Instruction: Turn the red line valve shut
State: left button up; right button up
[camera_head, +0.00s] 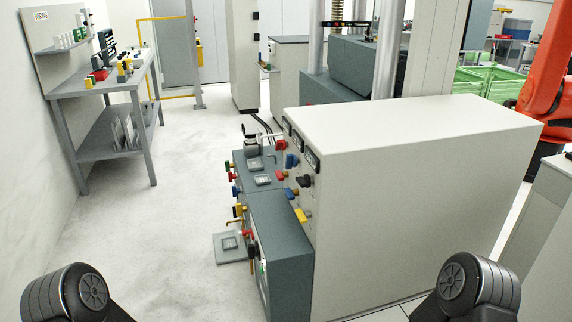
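Several red handles show on the machine's control side in the middle of the head view. One red handle (281,143) is high on the pale cabinet's end face, and another red handle (282,175) is below it. A red knob (231,177) sticks out at the left of the grey block, and a red handle (247,232) sits lower, near a yellow pipe. I cannot tell which one is the red line valve, nor how far any is turned. Only dark joints of my two arms show at the bottom corners; neither gripper is in view.
Blue handles (292,160), yellow handles (301,215) and a black knob (306,181) sit close to the red ones. The large pale cabinet (420,150) fills the right middle. A workbench (100,85) stands at the left wall. The floor (170,215) left of the machine is clear.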

aim_at(281, 176)
jog(key=i, duration=0.15)
jog(key=j+z, duration=0.1)
jog(key=z, duration=0.45)
jog(key=i+j+z, duration=0.2)
jog(key=j, duration=0.15)
jog(key=i+j+z, duration=0.25)
jog(key=j+z, duration=0.2)
jog(key=j, duration=0.25)
jog(key=i+j+z, duration=0.25)
jog(key=j, duration=0.15)
jog(key=i+j, duration=0.1)
jog(key=j, duration=0.75)
jog(key=i+j, duration=0.1)
jog(key=j, duration=0.75)
jog(key=z, duration=0.05)
